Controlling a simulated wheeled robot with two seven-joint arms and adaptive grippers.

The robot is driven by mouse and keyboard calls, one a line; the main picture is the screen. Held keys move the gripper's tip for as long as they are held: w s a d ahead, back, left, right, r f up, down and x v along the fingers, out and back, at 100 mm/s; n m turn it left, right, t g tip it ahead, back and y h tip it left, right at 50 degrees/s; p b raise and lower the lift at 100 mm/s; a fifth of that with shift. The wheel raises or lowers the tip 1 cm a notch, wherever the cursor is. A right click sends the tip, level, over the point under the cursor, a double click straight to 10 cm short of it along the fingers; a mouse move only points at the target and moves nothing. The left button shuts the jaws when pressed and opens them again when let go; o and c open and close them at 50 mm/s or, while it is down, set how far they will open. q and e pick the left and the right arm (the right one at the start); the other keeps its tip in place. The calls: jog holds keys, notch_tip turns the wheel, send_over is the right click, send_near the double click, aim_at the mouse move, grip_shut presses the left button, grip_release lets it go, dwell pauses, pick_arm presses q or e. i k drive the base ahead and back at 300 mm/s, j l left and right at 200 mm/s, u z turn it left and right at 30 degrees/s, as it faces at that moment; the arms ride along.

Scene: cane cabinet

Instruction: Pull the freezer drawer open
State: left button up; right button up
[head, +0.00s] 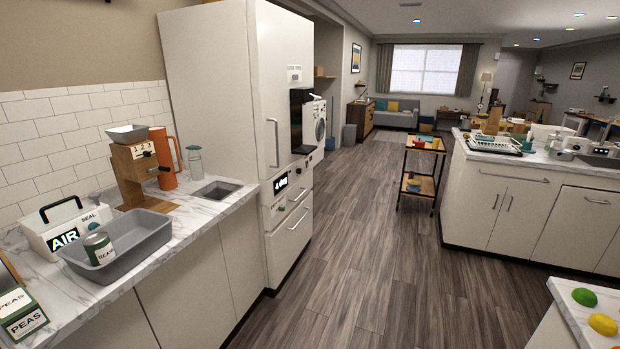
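A tall white fridge-freezer (208,85) stands left of centre, beyond the end of the left counter. Its upper door has a long vertical handle (273,143). Below a small dark display (281,185), a lower drawer front (290,243) with a horizontal bar handle (298,220) reaches down near the floor. A shallower front with its own handle (299,194) sits just above it. The fronts look closed. No label tells which one is the freezer drawer. Neither of my grippers is in view.
The left marble counter (190,222) holds a grey tray (152,233) with a can, a grinder (130,175) and an orange pitcher (164,158). The wooden floor (360,270) before the drawers is clear. A small cart (421,165) and white island (500,205) stand to the right.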

aim_at(284, 243)
jog(key=i+l+u, duration=0.1)
jog(key=i, duration=0.35)
jog(key=i+l, duration=0.2)
jog(key=i, duration=0.2)
jog(key=i+l+u, duration=0.15)
jog(key=i, duration=0.3)
